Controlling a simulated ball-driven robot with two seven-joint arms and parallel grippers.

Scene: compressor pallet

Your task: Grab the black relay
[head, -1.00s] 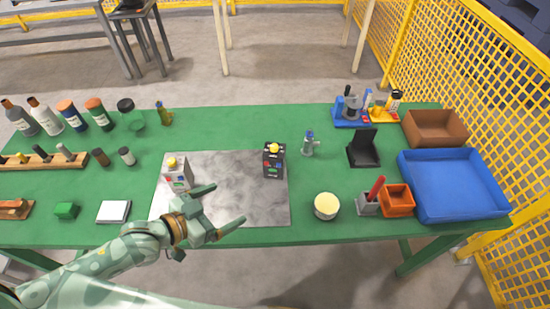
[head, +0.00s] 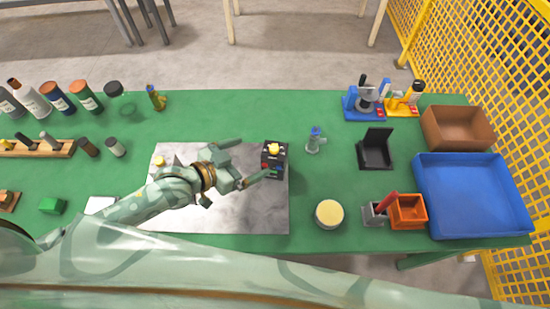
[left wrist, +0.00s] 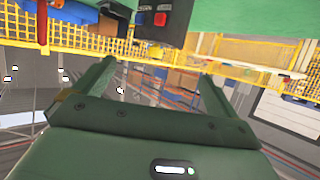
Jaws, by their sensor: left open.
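The black relay (head: 274,160), a dark box with a yellow knob on top and coloured marks on its front, stands on the right part of the grey mat (head: 262,215). It also shows at the top of the left wrist view (left wrist: 178,28), partly cut off, with red and blue buttons. My left gripper (head: 255,159) is open and empty just left of the relay, its fingers pointing toward it. The nearer fingertip overlaps the relay's lower edge in the head view; I cannot tell whether they touch. My right gripper is not in view.
A similar pale box with a yellow knob (head: 160,161) is mostly hidden behind my left arm. A small grey-blue device (head: 315,140) and a cream round container (head: 329,213) stand right of the mat. Farther right are an orange bin (head: 408,211) and a blue tray (head: 470,233).

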